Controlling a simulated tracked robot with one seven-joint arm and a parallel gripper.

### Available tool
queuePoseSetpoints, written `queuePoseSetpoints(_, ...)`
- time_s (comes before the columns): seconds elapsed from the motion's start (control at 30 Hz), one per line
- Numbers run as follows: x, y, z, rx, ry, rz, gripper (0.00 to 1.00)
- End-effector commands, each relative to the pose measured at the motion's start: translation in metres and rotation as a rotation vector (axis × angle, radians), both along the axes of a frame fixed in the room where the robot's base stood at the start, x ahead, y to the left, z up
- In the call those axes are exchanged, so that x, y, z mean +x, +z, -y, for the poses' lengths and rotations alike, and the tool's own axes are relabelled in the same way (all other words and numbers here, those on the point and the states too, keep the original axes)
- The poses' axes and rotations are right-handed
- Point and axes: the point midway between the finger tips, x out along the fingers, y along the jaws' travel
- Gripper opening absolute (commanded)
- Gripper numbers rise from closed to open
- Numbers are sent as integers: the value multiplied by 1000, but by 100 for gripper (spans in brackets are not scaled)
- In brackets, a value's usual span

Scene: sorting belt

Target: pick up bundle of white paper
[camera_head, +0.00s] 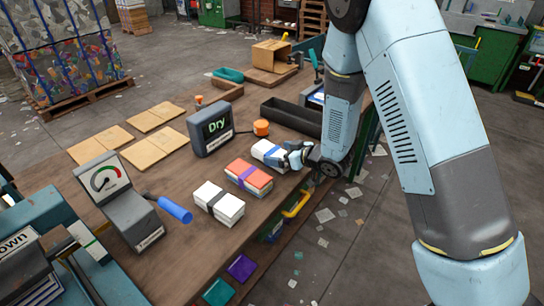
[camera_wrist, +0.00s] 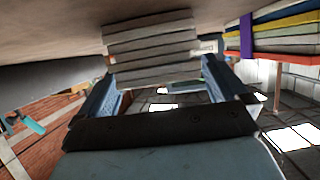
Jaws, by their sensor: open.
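A white paper bundle with a blue band (camera_head: 265,149) lies on the wooden table near its right edge. My gripper (camera_head: 293,156) is open and close beside its right end. In the wrist view, a pale layered stack (camera_wrist: 150,50) lies ahead, in line with the gap between the open fingers (camera_wrist: 158,80); I cannot tell how far it reaches between them. A second white bundle with a black band (camera_head: 218,203) lies nearer the front. A red-orange bundle with a purple band (camera_head: 249,177) lies between the two; its coloured layers (camera_wrist: 285,38) show at right in the wrist view.
A yellow handle (camera_head: 296,204) sits below the table's right edge. Floor right of it is mostly open.

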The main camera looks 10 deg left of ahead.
Motion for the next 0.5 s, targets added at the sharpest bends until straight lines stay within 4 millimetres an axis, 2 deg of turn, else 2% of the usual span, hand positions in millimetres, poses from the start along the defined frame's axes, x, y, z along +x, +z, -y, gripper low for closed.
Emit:
queuePoseSetpoints(0.13, 5, -5, -11, 0, 0, -1, 100)
queuePoseSetpoints(0.4, 6, -6, -12, 0, -1, 0, 100)
queuePoseSetpoints(0.5, 6, -6, -12, 0, 0, -1, 90)
